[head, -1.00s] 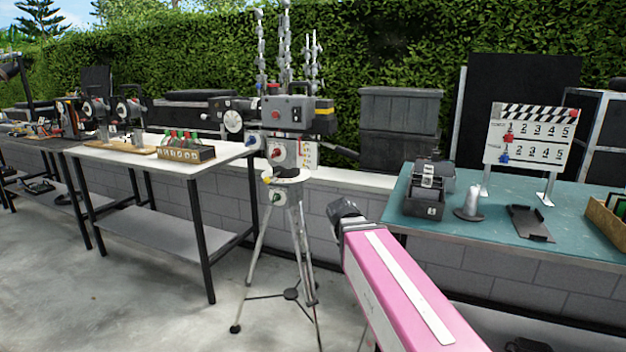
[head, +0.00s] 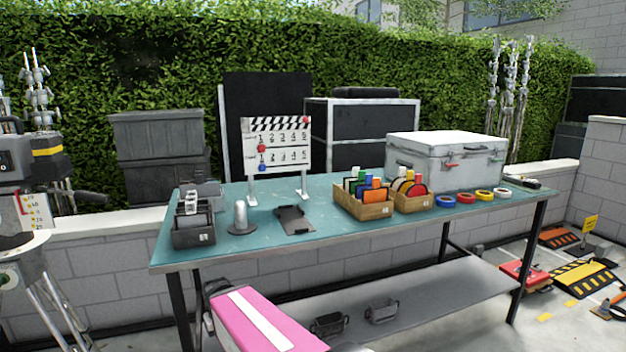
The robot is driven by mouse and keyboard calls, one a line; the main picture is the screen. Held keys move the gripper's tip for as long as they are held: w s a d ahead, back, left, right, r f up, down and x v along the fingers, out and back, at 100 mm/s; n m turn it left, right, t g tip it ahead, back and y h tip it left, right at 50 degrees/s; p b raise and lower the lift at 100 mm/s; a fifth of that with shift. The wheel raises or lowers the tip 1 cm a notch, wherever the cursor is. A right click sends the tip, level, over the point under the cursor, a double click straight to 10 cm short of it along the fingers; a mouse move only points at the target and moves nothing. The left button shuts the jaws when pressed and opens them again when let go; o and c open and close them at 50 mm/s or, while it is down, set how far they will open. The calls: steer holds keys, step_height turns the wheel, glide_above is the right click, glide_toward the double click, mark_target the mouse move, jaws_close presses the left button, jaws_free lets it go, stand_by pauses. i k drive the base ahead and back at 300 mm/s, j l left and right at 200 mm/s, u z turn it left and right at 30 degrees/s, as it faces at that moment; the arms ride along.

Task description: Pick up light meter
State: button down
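I cannot pick out the light meter for certain. A small dark object (head: 522,182) lies at the far right end of the teal table (head: 330,232), too small to identify. A grey rounded post on a flat disc (head: 240,218) stands on the left part of the table. A dark flat holder (head: 294,220) lies to the right of it. My pink arm link shows at the bottom, in front of the table and below its top. My gripper's fingers do not show.
A black slotted box (head: 193,237) stands at the table's left end. A clapperboard (head: 276,145), wooden boxes of coloured items (head: 364,208), tape rolls (head: 466,198) and a white case (head: 445,160) are also on top. A camera tripod (head: 55,300) stands left. Ramps (head: 585,275) lie right.

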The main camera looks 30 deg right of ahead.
mark_target(514, 179)
steer(key=z, duration=2.65)
steer(key=i+l, duration=0.3)
steer(key=i+l+u, duration=0.15)
steer(key=i+l, duration=0.15)
steer(key=l, duration=0.2)
steer(key=i+l, duration=0.3)
steer(key=l+u, duration=0.05)
steer(key=l, duration=0.05)
